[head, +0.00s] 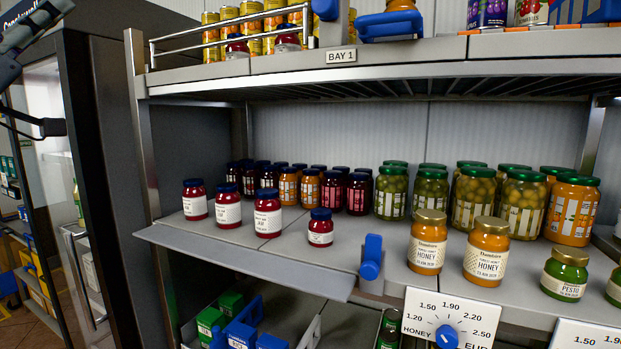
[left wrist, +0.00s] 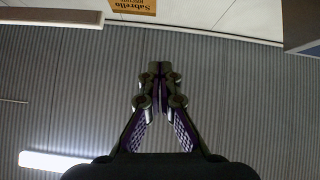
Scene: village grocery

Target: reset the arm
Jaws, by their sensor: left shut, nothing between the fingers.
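My left gripper shows in the left wrist view (left wrist: 160,68), with its two fingers together and nothing between them. Behind it is a grey ribbed ceiling-like surface, and no object is near the fingertips. In the head view, dark parts of my left arm are at the upper left, beside the glass-fronted cabinet and clear of the shelf goods. My right gripper is in neither view.
A shelf (head: 330,248) holds dark-lidded jam jars (head: 268,213), green-lidded jars (head: 473,197) and honey jars (head: 428,241). An upper shelf (head: 400,52) carries cans. A dark glass-fronted cabinet (head: 85,150) stands at left. A price sign (head: 450,318) is at the front.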

